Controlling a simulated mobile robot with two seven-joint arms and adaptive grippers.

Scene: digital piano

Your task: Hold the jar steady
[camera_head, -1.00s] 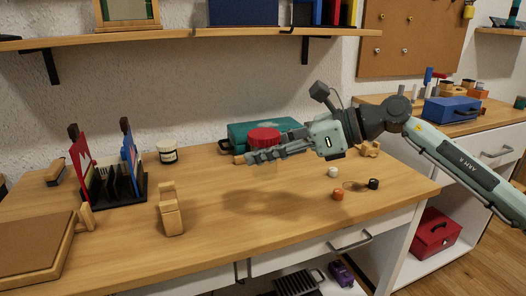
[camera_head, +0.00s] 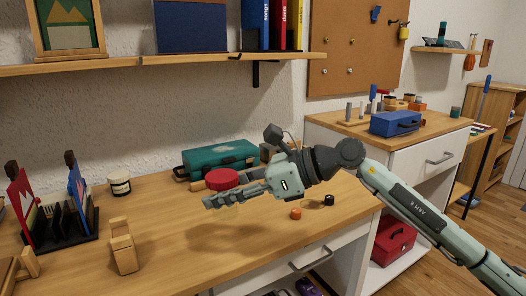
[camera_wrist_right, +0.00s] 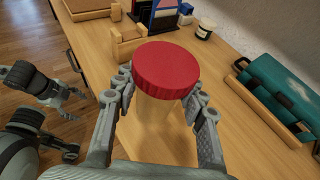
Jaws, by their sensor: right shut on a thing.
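The jar has a wide red ribbed lid (camera_wrist_right: 167,69) and a clear body (camera_wrist_right: 160,125) that is hard to make out against the wood. My right gripper (camera_head: 224,194) is shut around the jar, one finger on each side just below the lid, as the right wrist view (camera_wrist_right: 160,102) shows. The jar looks upright and above the worktop, with a shadow below. My left gripper (camera_wrist_right: 72,103) shows small at the left of the right wrist view, away from the jar. Its fingers look apart and empty. It is outside the head view.
The wooden worktop (camera_head: 180,250) carries a teal case (camera_head: 217,158) behind the jar, a small white jar (camera_head: 119,185), a wooden block piece (camera_head: 122,247) and a black rack (camera_head: 65,228). An orange cap (camera_head: 296,214) and a black cap (camera_head: 328,200) lie at the right.

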